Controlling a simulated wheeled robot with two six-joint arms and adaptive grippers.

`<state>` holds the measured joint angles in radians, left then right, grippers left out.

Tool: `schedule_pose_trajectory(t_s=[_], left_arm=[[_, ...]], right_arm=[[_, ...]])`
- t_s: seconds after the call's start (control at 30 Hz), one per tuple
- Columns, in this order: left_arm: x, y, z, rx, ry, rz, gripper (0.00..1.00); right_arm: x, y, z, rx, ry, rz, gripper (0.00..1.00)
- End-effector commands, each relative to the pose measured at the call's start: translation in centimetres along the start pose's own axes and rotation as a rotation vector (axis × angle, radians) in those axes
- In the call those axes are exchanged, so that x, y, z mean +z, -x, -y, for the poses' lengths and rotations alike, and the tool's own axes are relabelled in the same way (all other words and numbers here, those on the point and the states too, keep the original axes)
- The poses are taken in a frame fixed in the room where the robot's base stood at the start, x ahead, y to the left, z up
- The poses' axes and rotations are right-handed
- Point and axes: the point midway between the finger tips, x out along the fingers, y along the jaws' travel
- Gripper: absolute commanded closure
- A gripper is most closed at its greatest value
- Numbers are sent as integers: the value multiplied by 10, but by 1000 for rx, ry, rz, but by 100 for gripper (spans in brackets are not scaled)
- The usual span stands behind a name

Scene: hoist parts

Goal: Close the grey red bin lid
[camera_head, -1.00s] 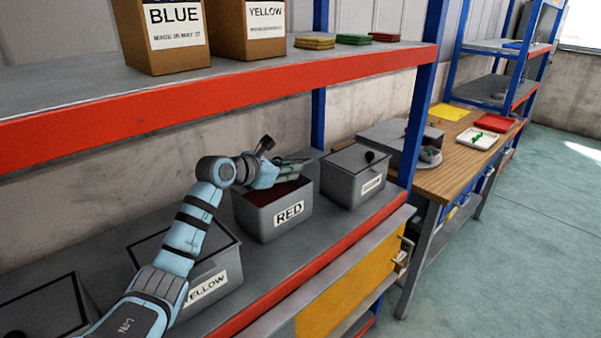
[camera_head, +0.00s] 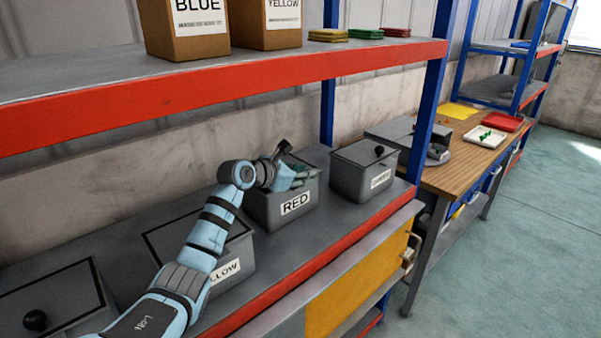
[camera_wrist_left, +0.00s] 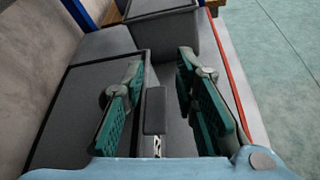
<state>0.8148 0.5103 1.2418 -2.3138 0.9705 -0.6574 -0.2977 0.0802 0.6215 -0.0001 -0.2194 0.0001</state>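The grey bin labelled RED (camera_head: 272,215) stands on the middle shelf in the head view, between the yellow-labelled bin and another lidded bin. My left gripper (camera_head: 303,174) is over its top and hides much of the opening and lid. In the left wrist view my left gripper (camera_wrist_left: 160,62) has its two teal-padded fingers apart, with no object clamped between them. A dark grey flat panel with a black edge (camera_wrist_left: 75,115), which looks like the red bin's lid, lies beside and under the left finger. I cannot tell whether it sits fully down. My right gripper is not in view.
The yellow-labelled bin (camera_head: 238,262) stands to the left, partly behind my arm. A lidded bin with a black knob (camera_head: 350,185) stands close on the right. The upper shelf (camera_head: 240,88) hangs above. A wooden table (camera_head: 455,175) stands farther right.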

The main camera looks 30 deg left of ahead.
Motion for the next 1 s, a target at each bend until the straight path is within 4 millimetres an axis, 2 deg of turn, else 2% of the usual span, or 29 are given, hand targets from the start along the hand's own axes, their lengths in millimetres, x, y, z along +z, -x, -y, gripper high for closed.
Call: schedule_pose_trajectory(t_s=[0.17,0.5,0.6,0.73,1.0], left_arm=[[-1,12,-3,4,-1,0,73],[-3,99,-3,5,-6,-5,73],[-2,114,-3,4,-3,-3,73],[-2,120,-1,0,1,-2,73],[-1,120,-1,0,2,-1,73]], right_arm=[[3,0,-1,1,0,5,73],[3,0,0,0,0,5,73],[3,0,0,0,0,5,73],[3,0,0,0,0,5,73],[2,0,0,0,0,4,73]])
